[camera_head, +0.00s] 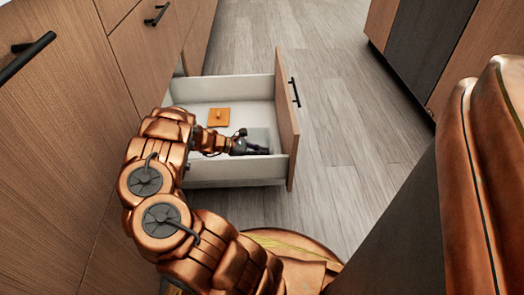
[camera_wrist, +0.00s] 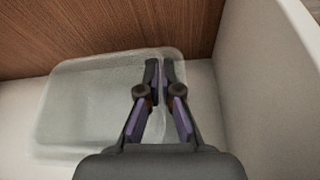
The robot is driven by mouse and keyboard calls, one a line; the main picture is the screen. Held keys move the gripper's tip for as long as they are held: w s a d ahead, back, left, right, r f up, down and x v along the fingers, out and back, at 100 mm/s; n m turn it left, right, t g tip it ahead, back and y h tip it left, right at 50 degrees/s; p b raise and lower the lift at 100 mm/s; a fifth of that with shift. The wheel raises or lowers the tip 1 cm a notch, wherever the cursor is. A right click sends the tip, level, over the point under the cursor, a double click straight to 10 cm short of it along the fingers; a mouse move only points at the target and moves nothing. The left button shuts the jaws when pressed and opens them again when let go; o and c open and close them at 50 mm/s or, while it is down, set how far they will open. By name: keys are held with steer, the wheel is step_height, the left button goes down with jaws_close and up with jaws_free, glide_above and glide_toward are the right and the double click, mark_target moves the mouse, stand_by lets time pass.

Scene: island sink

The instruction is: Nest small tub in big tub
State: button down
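A clear, see-through tub (camera_wrist: 85,105) lies in the open drawer, close to the wooden drawer front; its edge also shows in the head view (camera_head: 259,134). I see nested, faint outlines in it but cannot tell whether they are one tub or two. My gripper (camera_wrist: 160,68) points down over the right part of the tub, its fingers close together with a narrow gap. I cannot tell whether a thin clear wall is between them. In the head view my gripper (camera_head: 256,149) is low inside the drawer and hides part of the tub.
An orange square piece with a small knob (camera_head: 219,117) lies on the drawer floor, beyond my gripper. The white drawer (camera_head: 240,174) stands open with walls around my gripper. The wooden floor (camera_head: 340,120) to the right is clear. Cabinets (camera_head: 50,130) stand at the left.

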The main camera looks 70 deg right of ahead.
steer(key=shift+f, duration=0.75)
steer(key=c, duration=1.2)
jaws_free()
steer(key=shift+c, duration=0.2)
steer(key=shift+r, duration=0.1)
steer(key=shift+r, duration=3.65)
step_height(320, 180, up, 25)
steer(key=p, duration=0.8)
steer(key=shift+r, duration=0.15)
